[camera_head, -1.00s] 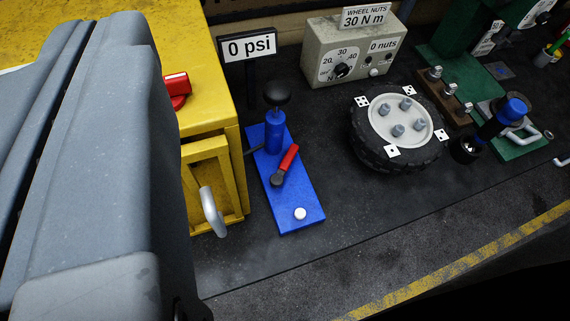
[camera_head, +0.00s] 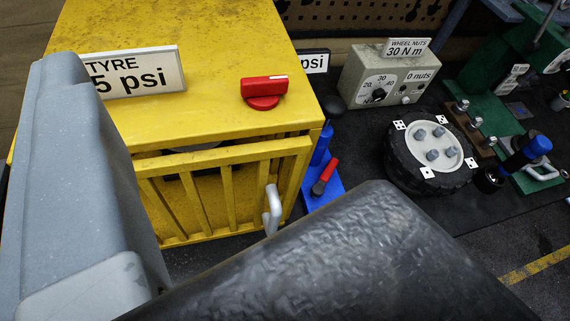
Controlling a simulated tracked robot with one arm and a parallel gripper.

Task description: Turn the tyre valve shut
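A red knob with a white mark on its bar (camera_head: 264,92) sits on top of the yellow cage cabinet (camera_head: 230,50), near its front right; I take it to be the tyre valve. A white sign (camera_head: 135,75) reading "TYRE" and "5 psi" stands to its left, its left part hidden by a grey part of my arm. A second red handle (camera_head: 328,170) lies on the blue pump base to the right. Grey and black parts of my own body fill the left and lower middle. I make out no gripper fingertips, and nothing is seen touching the red knob.
The cage front has yellow bars and a grey handle (camera_head: 272,210). Right of it stand the blue pump (camera_head: 322,145), a partly hidden "psi" sign (camera_head: 313,62), a grey wheel-nuts box (camera_head: 390,72) and a wheel (camera_head: 430,150). The space above the cabinet's right side looks clear.

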